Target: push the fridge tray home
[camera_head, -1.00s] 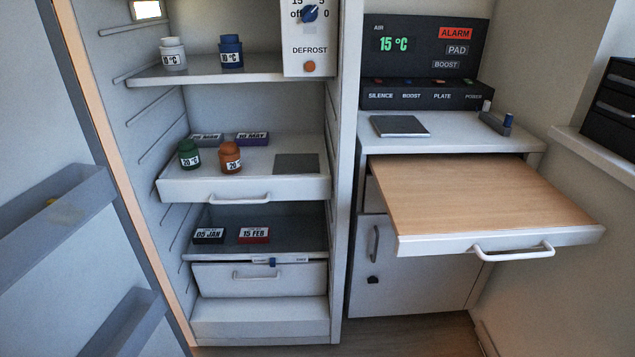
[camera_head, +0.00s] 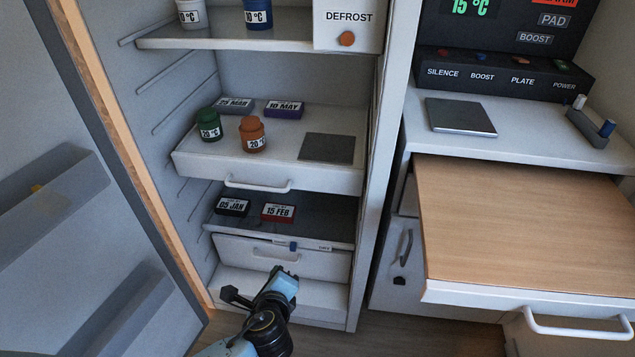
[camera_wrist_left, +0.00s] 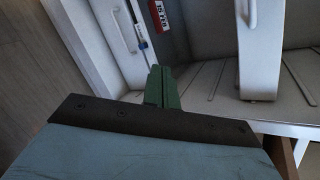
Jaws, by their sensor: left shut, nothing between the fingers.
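The fridge tray (camera_head: 196,165) is a white pull-out shelf with a front handle (camera_head: 258,184), and it juts out somewhat from the fridge. On it stand a green jar (camera_head: 208,124) and an orange jar (camera_head: 252,135), with two date boxes behind and a grey plate (camera_head: 327,148) at the right. My left gripper (camera_head: 281,271) is below the tray, in front of the lower drawer (camera_head: 300,262), and touches no tray part that I can see. Its green fingers (camera_wrist_left: 161,85) are shut and empty in the left wrist view. My right gripper is not in view.
The open fridge door (camera_head: 60,230) with its bins stands at the left. A wooden pull-out board (camera_head: 525,220) with a handle juts out at the right. Below the tray, a shelf holds the 05 JAN box (camera_head: 232,207) and 15 FEB box (camera_head: 278,213).

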